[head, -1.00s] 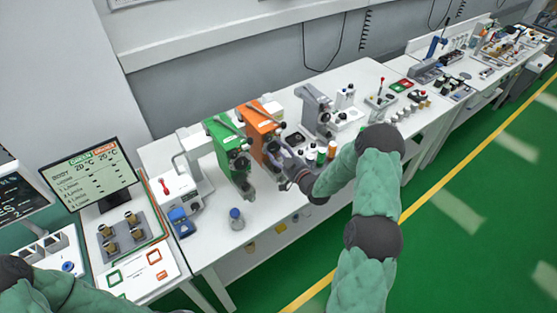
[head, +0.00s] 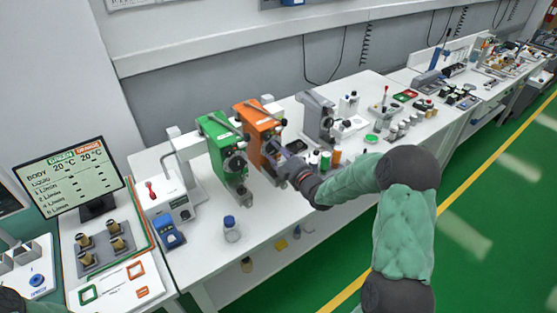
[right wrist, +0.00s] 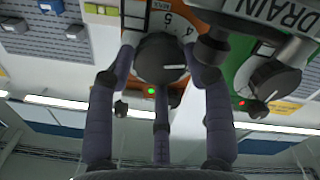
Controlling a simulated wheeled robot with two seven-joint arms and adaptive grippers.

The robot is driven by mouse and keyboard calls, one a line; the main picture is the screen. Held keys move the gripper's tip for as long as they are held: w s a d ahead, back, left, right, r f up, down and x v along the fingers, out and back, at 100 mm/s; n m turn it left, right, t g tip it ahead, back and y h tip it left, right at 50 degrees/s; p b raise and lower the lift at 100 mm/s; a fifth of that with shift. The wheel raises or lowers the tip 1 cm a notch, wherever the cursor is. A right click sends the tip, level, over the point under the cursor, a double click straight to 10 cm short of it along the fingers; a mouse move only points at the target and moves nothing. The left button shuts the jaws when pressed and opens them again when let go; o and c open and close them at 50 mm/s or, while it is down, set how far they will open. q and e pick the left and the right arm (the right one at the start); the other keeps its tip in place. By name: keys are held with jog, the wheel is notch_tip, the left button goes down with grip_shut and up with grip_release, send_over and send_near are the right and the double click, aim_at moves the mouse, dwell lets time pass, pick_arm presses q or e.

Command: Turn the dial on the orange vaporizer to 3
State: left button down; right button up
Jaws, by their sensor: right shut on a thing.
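The orange vaporizer (head: 258,126) stands upright on the white bench, right of the green vaporizer (head: 222,150). My right gripper (head: 277,162) reaches it from the front right. In the right wrist view the fingers of my right gripper (right wrist: 160,85) are shut around the dark round dial (right wrist: 160,60) of the orange vaporizer, one on each side. A white pointer mark shows on the dial. A green light (right wrist: 151,91) is lit near the dial. My left gripper is out of view.
A grey unit (head: 318,118) stands right of the orange vaporizer. Small bottles (head: 325,160) stand close to my right gripper. A blue-capped jar (head: 231,229) stands at the bench's front. A monitor (head: 80,178) is at the left.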

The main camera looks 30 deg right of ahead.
jog(key=shift+n, duration=0.3)
jog(key=o, duration=1.2)
jog(key=s, duration=1.2)
jog(key=shift+d, duration=0.2)
jog(key=shift+f, duration=0.1)
